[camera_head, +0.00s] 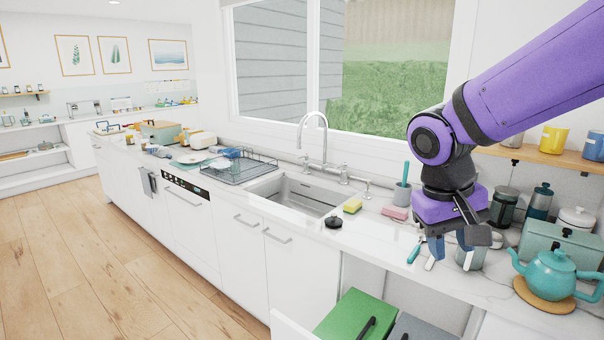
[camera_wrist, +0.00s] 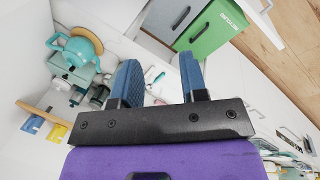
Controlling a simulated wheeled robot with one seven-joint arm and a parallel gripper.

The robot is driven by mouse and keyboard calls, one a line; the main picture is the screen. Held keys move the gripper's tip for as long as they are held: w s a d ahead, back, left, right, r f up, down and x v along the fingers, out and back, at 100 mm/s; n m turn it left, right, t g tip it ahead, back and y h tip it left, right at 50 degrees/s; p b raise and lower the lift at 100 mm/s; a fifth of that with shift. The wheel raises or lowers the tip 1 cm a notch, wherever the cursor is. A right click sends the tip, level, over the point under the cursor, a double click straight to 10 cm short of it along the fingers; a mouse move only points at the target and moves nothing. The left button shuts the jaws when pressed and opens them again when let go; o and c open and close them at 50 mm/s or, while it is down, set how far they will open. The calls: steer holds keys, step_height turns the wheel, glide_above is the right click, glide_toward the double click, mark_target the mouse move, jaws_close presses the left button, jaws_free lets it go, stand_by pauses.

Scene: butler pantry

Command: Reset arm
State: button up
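My purple arm comes in from the upper right in the head view. My gripper (camera_head: 453,254) points down above the counter (camera_head: 385,236), near its front edge. In the wrist view its two blue fingers stand apart, and the gap of my gripper (camera_wrist: 160,72) shows only white counter and small items beyond it. It is open and holds nothing. In the head view a metal cup (camera_head: 470,259) is close behind the fingers and partly hidden by them. I cannot tell whether they touch.
A teal kettle (camera_head: 552,274) stands on a wooden trivet right of my gripper. The sink (camera_head: 297,196) and dish rack (camera_head: 240,168) lie left. A wooden shelf (camera_head: 540,158) is at the right wall.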

steer(key=s+d+r+t+y, duration=0.3)
steer(key=s+d+r+t, duration=0.2)
steer(key=s, duration=0.6)
steer(key=shift+s+d+r+m, duration=0.3)
steer(key=shift+s+d+r, duration=0.1)
steer(key=shift+d+r, duration=0.7)
steer(key=shift+w+a, duration=0.1)
stand_by(1.1)
